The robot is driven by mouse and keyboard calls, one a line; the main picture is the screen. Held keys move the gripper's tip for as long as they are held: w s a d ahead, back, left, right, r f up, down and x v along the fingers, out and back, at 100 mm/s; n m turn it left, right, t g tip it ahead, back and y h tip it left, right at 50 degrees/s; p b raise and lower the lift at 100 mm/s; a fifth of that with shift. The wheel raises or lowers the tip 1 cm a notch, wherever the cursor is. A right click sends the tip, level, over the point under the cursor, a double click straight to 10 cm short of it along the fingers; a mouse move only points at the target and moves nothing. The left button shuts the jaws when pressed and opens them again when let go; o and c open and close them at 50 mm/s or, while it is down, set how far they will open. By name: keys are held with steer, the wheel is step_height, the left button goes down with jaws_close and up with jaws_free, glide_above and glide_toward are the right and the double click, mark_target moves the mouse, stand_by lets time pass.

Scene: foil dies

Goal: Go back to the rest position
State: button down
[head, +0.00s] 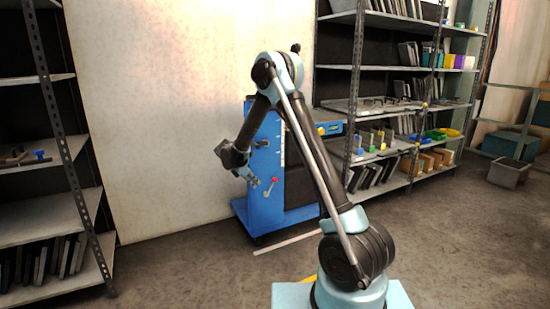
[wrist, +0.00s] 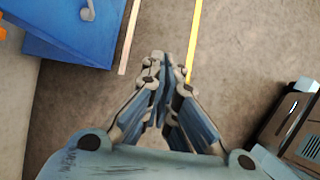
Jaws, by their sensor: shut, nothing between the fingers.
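My gripper (wrist: 165,72) is shut and empty in the wrist view, its fingertips together above bare floor. In the head view my gripper (head: 254,181) hangs at the end of the bent arm, in front of the blue machine. The arm rises from the base at the lower right, bends at a high elbow and comes down to the left.
A blue machine (head: 243,209) with a red-knobbed lever stands behind the arm; its base (wrist: 70,30) shows at the wrist view's top left. Shelves stand at left (head: 40,218) and right (head: 385,105). A bin (head: 508,173) is far right. The floor between is clear.

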steer(key=s+d+r+m+g+y, duration=0.1)
steer(key=s+d+r+m, duration=0.4)
steer(key=s+d+r, duration=0.5)
steer(key=s+d+r+m+g+y, duration=0.1)
steer(key=s+d+r+m+y, duration=0.1)
steer(key=s+d+r+m, duration=0.7)
steer(key=s+d+f+m+y, duration=0.1)
steer(key=s+d+f+m, duration=0.2)
steer(key=s, duration=0.6)
steer(key=s+d+f+m+y, duration=0.1)
steer(key=s+d+f+m, duration=0.2)
steer(key=s, duration=0.7)
steer(key=s+d+f+m, duration=0.2)
steer(key=s+d+f, duration=0.1)
steer(key=s, duration=0.7)
steer(key=shift+s+d+f+m+y, duration=0.15)
steer(key=shift+d+m+y, duration=0.25)
steer(key=shift+d, duration=0.15)
steer(key=shift+w+f, duration=0.2)
steer(key=shift+w, duration=0.25)
